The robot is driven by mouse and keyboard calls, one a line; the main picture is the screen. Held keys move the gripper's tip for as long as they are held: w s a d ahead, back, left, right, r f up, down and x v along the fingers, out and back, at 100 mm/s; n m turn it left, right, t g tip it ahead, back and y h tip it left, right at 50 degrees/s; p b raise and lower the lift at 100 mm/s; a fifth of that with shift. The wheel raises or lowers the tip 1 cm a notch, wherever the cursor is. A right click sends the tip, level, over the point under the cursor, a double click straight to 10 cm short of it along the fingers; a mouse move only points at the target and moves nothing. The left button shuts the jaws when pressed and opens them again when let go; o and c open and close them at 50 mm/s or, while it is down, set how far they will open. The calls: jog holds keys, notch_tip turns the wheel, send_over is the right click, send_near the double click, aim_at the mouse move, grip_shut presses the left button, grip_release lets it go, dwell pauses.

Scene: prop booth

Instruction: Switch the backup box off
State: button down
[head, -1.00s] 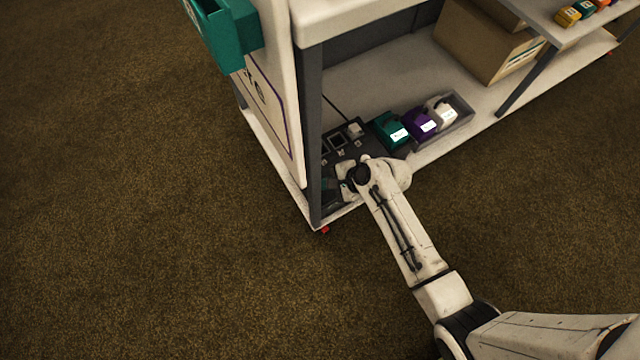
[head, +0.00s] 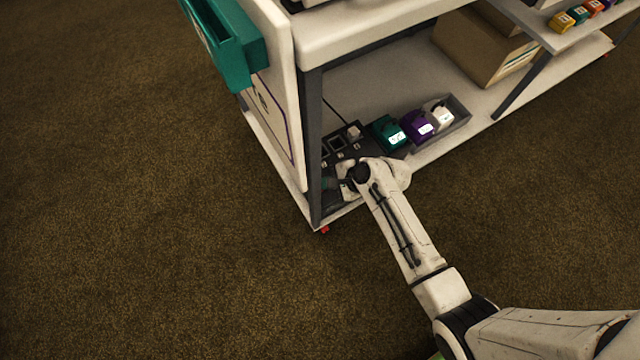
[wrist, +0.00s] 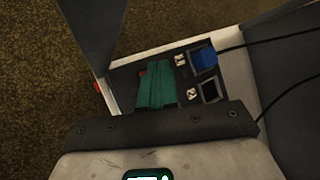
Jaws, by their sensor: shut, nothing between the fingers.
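A dark box (head: 345,152) sits on the cart's lower shelf, at its left end, with square bays and small white labels on top. I take it for the backup box. In the wrist view, its dark top (wrist: 188,78) shows a blue block (wrist: 204,59) and an open square bay (wrist: 209,91). My gripper (wrist: 155,86) has teal fingers, shut and empty, over the box's top. A small red part (wrist: 142,72) shows beside the fingers; whether they touch it I cannot tell. In the head view my wrist hides part of the box.
A grey tray (head: 461,116) with teal (head: 387,134), purple (head: 418,126) and white (head: 440,114) blocks is right of the box. A cart post (head: 314,150) stands close left of my gripper. Black cables run behind the box. The carpet in front is clear.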

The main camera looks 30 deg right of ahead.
aim_at(325, 192)
jog(key=shift+r+p, duration=2.2)
jog(key=shift+r, duration=0.1)
jog(key=shift+s, duration=0.1)
